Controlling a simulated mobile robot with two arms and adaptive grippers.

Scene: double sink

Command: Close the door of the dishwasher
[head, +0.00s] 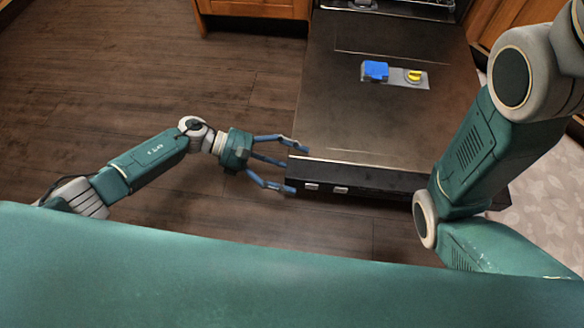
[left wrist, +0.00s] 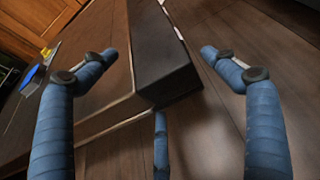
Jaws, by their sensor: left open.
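The dishwasher door (head: 350,120) lies folded down and open in the head view, its inner face up and its dark end edge toward me. My left gripper (head: 297,168) is open at the near left corner of the door, fingers pointing right. In the left wrist view the door's corner (left wrist: 165,65) sits between the spread fingers of my left gripper (left wrist: 168,65); I cannot tell whether they touch it. My right arm crosses the right side of the head view, and its gripper is out of view.
A blue block (head: 376,70) and a yellow round piece (head: 413,76) sit on a grey plate on the door's inner face. Wooden cabinets (head: 255,8) flank the dishwasher opening. Wood floor (head: 120,80) is clear left of the door; a pale patterned mat (head: 535,200) lies at right.

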